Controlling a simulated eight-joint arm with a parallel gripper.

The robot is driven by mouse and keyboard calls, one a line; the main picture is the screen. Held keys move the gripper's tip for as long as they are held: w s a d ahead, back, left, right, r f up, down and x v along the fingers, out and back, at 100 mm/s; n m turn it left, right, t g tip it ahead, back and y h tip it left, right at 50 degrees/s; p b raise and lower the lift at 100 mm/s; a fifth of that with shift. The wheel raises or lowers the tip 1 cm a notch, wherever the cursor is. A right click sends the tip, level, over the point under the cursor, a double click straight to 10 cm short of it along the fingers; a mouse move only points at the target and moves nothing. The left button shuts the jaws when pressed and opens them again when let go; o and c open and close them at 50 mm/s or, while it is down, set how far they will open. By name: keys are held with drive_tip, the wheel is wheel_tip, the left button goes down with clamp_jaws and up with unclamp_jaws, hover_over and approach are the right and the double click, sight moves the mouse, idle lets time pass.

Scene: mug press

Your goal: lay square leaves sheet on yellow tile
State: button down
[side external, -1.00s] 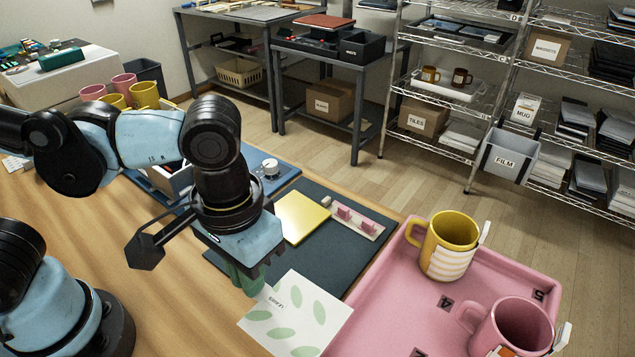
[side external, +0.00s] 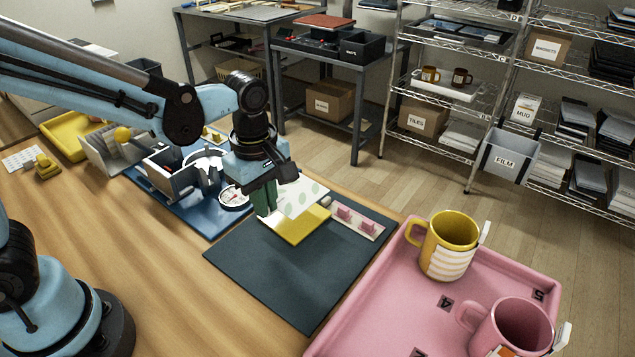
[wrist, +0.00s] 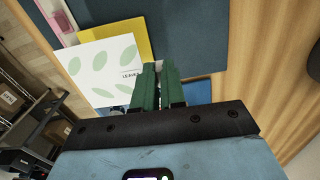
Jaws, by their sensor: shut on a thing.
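The square leaves sheet (side external: 303,196) is white with pale green leaves, and my gripper (side external: 265,203) is shut on its edge. In the wrist view the sheet (wrist: 97,65) extends left from the green fingertips (wrist: 156,75), with its small LEAVES label near them. The yellow tile (side external: 296,229) lies on the dark mat, partly covered from view by the sheet. In the wrist view the tile (wrist: 130,24) shows beyond two edges of the sheet. The sheet appears above the tile and offset from it; I cannot tell whether they touch.
The dark mat (side external: 290,277) has free room in front of the tile. A pale strip with pink blocks (side external: 356,219) lies beside the tile. A blue press with a round dial (side external: 235,197) stands left. A pink tray (side external: 400,300) holds a yellow mug (side external: 447,245) and a pink mug (side external: 512,333).

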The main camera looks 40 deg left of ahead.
drive_tip(key=shift+f, duration=2.7)
drive_tip(key=c, duration=1.1)
unclamp_jaws()
drive_tip(key=r, duration=1.2)
drive_tip(key=shift+s, duration=0.2)
